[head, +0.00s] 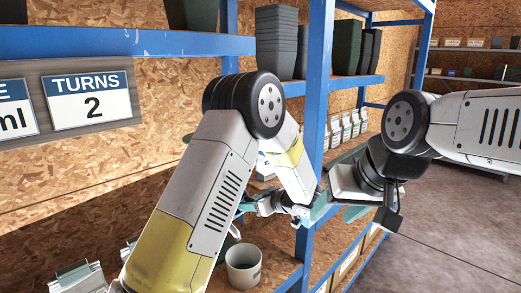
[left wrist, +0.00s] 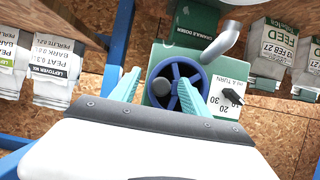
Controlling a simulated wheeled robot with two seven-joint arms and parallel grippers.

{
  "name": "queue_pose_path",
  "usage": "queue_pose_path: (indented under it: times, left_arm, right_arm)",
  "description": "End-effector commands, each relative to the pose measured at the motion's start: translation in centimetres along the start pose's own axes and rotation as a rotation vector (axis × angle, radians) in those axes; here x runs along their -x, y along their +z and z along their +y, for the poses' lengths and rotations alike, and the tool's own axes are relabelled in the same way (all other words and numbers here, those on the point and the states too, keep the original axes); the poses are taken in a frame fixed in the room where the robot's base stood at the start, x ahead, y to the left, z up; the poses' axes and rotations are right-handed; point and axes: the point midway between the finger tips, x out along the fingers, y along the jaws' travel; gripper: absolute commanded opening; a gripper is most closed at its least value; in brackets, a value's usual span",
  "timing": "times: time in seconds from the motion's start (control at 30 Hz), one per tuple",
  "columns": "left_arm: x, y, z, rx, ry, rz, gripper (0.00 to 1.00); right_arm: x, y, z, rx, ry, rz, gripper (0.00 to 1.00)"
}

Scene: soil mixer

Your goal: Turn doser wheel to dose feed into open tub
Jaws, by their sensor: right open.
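In the left wrist view the blue doser wheel (left wrist: 176,66) sits on the green granule doser (left wrist: 203,22), with a dark round knob (left wrist: 162,87) on it. My left gripper (left wrist: 160,80) is open in front of the wheel. Its right finger overlaps the wheel, its left finger is beside the rim, and the knob shows between them with gaps. In the head view my left gripper (head: 250,203) is low in the middle, with wheel and doser mostly hidden. A white tub (head: 243,267) stands below on the shelf. My right gripper (head: 340,190) is open and holds nothing I can see.
A sign (head: 92,98) reads TURNS 2. A grey spout (left wrist: 222,42) leaves the doser. Feed bags (left wrist: 271,45) and leftover-mix containers (left wrist: 50,80) flank it. Blue shelf posts (head: 317,90) stand close to both arms. Open floor (head: 450,225) lies to the right.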

Motion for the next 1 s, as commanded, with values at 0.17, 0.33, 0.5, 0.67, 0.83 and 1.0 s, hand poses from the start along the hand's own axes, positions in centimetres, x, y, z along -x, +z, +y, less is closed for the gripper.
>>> queue_pose_path:
  times: [0.17,0.33,0.5,0.67,0.83,1.0]
  left_arm:
    - [0.0,-0.1,0.1,0.0,0.001,0.001,0.16]
    - [0.0,-0.1,0.0,0.0,0.001,0.001,0.0]
    - [0.2,-0.6,-0.2,0.002,0.001,0.001,0.0]
    - [0.7,-1.6,-0.6,0.001,0.0,0.001,0.0]
    - [0.7,-1.6,-0.7,0.0,-0.001,0.001,0.0]
    - [0.8,-2.0,-1.1,0.001,-0.001,0.002,0.0]
  right_arm:
    - [0.0,0.0,0.0,0.0,0.0,0.0,0.55]
    - [0.0,0.0,0.0,0.0,0.0,0.0,0.55]
    - [0.0,0.0,0.0,0.0,0.0,0.0,0.55]
    - [0.0,0.0,0.0,0.0,0.0,0.0,0.55]
    - [0.0,0.0,0.0,0.0,0.0,0.0,0.55]
    - [0.0,0.0,0.0,0.0,0.0,0.0,0.55]
